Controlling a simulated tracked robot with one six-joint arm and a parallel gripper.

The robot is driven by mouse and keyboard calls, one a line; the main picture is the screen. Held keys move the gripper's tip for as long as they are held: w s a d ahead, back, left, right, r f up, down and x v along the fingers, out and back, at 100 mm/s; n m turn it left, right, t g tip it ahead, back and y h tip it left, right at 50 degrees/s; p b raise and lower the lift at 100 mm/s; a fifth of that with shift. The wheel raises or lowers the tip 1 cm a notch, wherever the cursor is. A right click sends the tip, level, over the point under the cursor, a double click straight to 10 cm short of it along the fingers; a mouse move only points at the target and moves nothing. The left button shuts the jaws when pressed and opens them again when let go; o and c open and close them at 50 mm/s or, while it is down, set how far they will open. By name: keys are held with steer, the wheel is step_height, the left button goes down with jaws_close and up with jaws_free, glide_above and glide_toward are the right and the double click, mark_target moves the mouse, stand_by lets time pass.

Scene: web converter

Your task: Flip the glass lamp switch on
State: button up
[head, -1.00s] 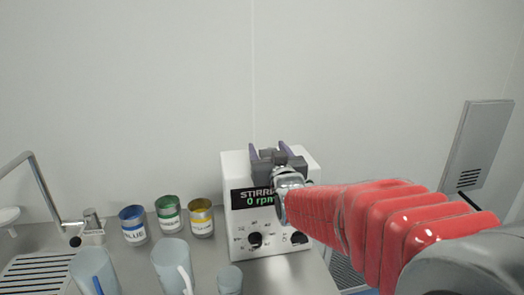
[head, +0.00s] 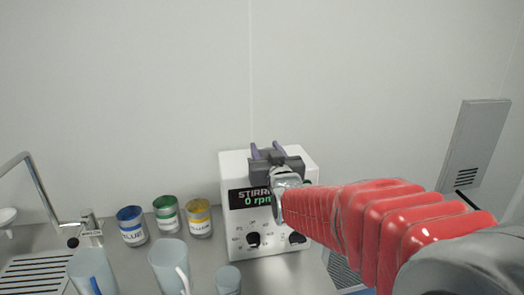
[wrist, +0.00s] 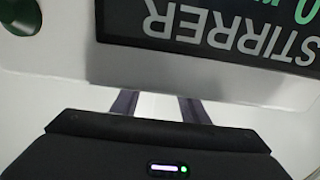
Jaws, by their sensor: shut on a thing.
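I see no glass lamp and no switch that I can identify as its own. My gripper (head: 266,150) is at the top of a white stirrer box (head: 239,220), with its two purple fingers pointing up and back above the dark gripper body. In the wrist view the fingers (wrist: 156,104) stand apart beside the stirrer's front panel (wrist: 68,60), with a pale area between them. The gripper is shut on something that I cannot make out. My red-sleeved arm hides part of the stirrer's front and its display.
The stirrer has dark knobs (head: 254,240) low on its front. Blue (head: 132,227), green (head: 167,215) and yellow (head: 199,219) labelled cans stand left of it. Pale jugs (head: 167,265) and a cup (head: 228,281) are nearer. A tap (head: 42,195) is at far left.

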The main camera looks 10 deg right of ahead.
steer(key=shift+a+m+g+h, duration=0.1)
steer(key=shift+m+g+h, duration=0.3)
steer(key=shift+m+h, duration=1.05)
steer(key=shift+a+m+g+h, duration=0.1)
steer(key=shift+m+g+h, duration=0.55)
steer(key=shift+h, duration=1.4)
steer(key=shift+d+m+g+h, duration=0.15)
steer(key=shift+m+g+h, duration=1.3)
steer(key=shift+m+h, duration=0.95)
steer(key=shift+h, duration=0.3)
steer(key=o, duration=1.1)
steer(key=shift+c, duration=0.2)
steer(key=v, duration=1.3)
steer(key=shift+s+a, duration=0.2)
steer(key=shift+a, duration=0.15)
